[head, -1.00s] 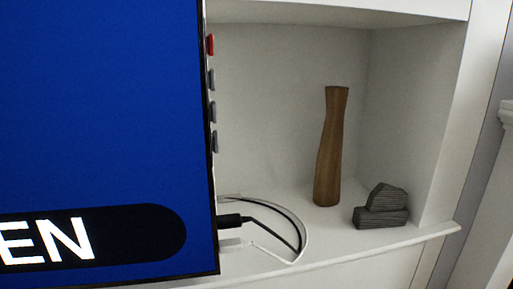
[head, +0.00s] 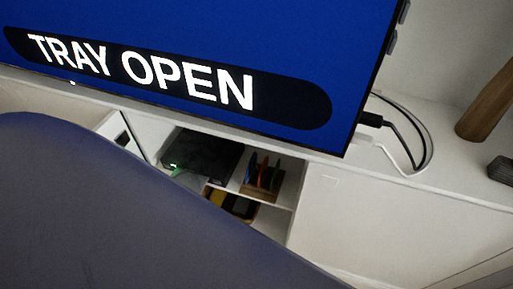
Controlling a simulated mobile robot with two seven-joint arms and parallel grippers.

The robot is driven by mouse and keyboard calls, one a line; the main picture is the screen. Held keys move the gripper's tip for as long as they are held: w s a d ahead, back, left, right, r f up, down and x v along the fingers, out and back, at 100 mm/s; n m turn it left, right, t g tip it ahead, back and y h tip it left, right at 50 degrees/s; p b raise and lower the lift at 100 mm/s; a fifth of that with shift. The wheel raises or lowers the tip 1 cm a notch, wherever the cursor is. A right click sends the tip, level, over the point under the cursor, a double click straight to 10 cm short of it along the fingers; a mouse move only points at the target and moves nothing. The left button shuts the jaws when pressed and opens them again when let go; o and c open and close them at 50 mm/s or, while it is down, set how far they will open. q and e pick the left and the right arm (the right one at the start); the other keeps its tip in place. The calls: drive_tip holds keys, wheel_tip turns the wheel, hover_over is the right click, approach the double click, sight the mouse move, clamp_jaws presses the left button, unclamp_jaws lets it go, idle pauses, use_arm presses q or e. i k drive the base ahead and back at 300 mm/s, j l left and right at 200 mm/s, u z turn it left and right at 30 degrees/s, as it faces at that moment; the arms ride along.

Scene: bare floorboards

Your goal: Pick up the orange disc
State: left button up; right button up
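A small wooden rack (head: 256,192) stands on an upper shelf of the cabinet below the screen. It holds several thin coloured discs upright, with orange, green and blue edges. The orange disc (head: 264,176) appears to be among them, but it is small and its exact slot is hard to tell. A black player (head: 208,154) with a green light sits left of the rack. The screen (head: 215,62) reads "TRAY OPEN". Whether a tray sticks out of the player is unclear. Neither of my grippers is in view.
A large dark blue-grey rounded surface (head: 110,205) fills the lower left and hides part of the cabinet; I cannot tell what it is. Dark and yellow items (head: 233,206) lie on the shelf below. A wooden vase (head: 487,103) and cables (head: 405,140) are on the cabinet top.

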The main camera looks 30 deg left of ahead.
sight(264, 168)
drive_tip(key=i+l+u, duration=0.15)
drive_tip(key=u, duration=0.35)
drive_tip(key=l+u, duration=0.3)
drive_tip(key=u, duration=0.15)
drive_tip(key=i+l+u, duration=0.1)
drive_tip(key=l+u, duration=0.25)
drive_tip(key=u, duration=0.15)
